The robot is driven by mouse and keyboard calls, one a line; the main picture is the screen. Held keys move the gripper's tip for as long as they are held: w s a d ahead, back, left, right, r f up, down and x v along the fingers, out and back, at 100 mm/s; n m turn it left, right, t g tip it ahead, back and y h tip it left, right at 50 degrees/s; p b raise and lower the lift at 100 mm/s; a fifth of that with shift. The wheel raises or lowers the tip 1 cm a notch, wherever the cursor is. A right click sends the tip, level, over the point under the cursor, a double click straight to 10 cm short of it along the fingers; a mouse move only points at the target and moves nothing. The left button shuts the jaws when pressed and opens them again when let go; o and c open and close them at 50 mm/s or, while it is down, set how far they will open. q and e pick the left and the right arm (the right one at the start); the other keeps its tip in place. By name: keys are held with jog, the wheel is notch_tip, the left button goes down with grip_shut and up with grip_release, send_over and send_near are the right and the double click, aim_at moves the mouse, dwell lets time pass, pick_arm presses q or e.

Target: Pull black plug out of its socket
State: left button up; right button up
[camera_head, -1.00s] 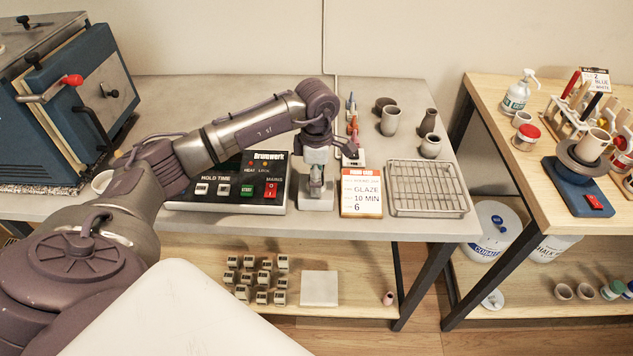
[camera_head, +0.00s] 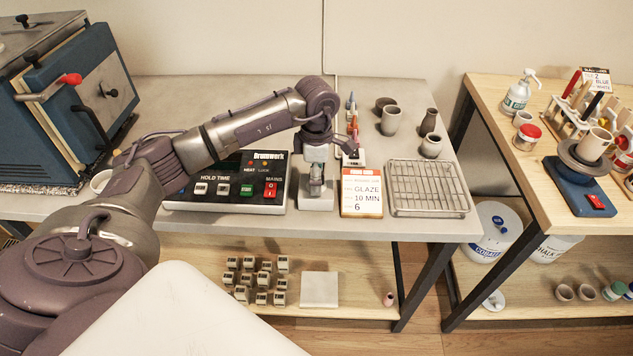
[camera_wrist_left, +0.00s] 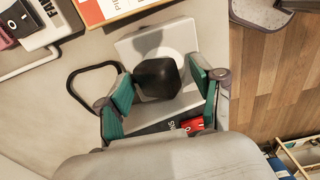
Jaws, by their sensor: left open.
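The black plug (camera_wrist_left: 157,78) sits in the pale socket plate (camera_wrist_left: 133,48) in the left wrist view. A black cable (camera_wrist_left: 72,72) loops out to its left. My left gripper (camera_wrist_left: 161,82) is open, with one green-padded finger on each side of the plug. The right finger stands clear of the plug; the left finger is close to it, and I cannot tell if they touch. In the head view my left gripper (camera_head: 317,182) points down over the socket plate (camera_head: 316,203) and hides the plug. My right gripper is not in view.
The control box (camera_head: 228,184) with its red mains switch stands just left of the socket. A glaze card (camera_head: 361,192) and wire rack (camera_head: 428,187) stand to the right. Small pots (camera_head: 390,121) and upright coloured items stand behind. A blue kiln (camera_head: 70,110) is far left.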

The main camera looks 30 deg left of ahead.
pick_arm(q)
grip_shut()
dwell(0.3)
jog(key=shift+r+p, duration=1.9)
jog(key=shift+r, duration=1.1)
